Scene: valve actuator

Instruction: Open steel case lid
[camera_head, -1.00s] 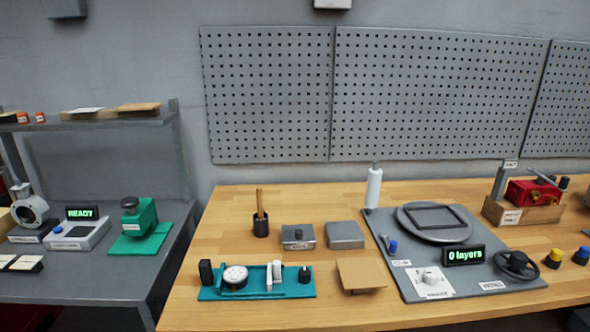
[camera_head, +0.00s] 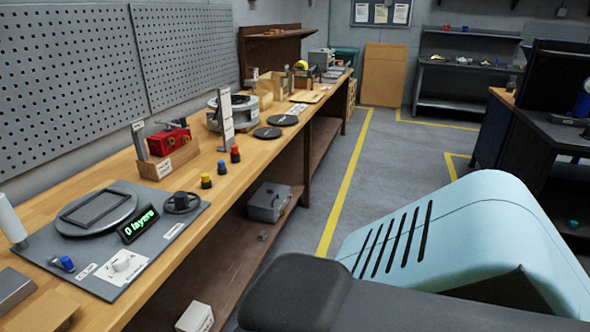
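A grey metal case (camera_head: 266,204) sits on the lower shelf under the wooden bench, near the shelf's front edge. It is small in view; its lid looks shut, and a small darker part shows on its front. Neither of my grippers is in view. A large pale blue and dark grey body, which looks like part of my own arm, fills the lower right.
The wooden bench (camera_head: 60,198) runs away along the left wall. A white box (camera_head: 195,318) lies low in front. The floor (camera_head: 385,165) beyond is clear.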

